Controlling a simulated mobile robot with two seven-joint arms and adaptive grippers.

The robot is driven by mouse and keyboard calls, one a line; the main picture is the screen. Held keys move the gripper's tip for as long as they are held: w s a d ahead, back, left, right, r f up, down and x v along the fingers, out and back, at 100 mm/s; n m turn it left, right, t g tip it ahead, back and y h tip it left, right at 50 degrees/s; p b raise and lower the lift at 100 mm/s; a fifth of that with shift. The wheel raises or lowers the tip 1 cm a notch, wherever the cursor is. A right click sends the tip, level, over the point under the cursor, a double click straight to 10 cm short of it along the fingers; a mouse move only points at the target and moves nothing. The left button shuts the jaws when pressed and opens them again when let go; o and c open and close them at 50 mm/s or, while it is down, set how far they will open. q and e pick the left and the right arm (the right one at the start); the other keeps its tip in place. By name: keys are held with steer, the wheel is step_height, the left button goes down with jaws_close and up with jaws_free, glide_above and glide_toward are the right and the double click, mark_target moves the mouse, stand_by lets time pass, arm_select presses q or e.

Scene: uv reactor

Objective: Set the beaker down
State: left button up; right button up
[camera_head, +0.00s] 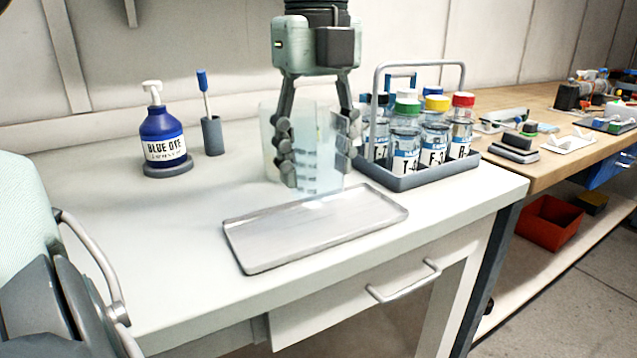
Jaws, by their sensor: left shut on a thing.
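A clear glass beaker (306,125) with pale markings stands upright between the fingers of my left gripper (316,158). The gripper reaches down from above and is shut on the beaker, one finger on each side. The beaker's base shows just at the back edge of a flat metal tray (318,227). I cannot tell whether the base touches the table or tray or hangs slightly above. The beaker looks empty. My right gripper is not in view.
A grey caddy (410,181) of several capped bottles stands close to the right of the beaker, its tall handle rising beside the gripper. A blue dye bottle (162,137) and a brush holder (213,135) stand left. The white tabletop (200,215) is clear around the tray.

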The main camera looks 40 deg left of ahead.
mark_target(318, 188)
arm_select(q)
step_height(318, 188, down, 4)
steer(key=shift+w+f, duration=0.1)
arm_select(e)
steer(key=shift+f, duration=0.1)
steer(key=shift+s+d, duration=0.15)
arm_select(q)
steer(key=shift+f, duration=0.1)
steer(key=o, duration=1.2)
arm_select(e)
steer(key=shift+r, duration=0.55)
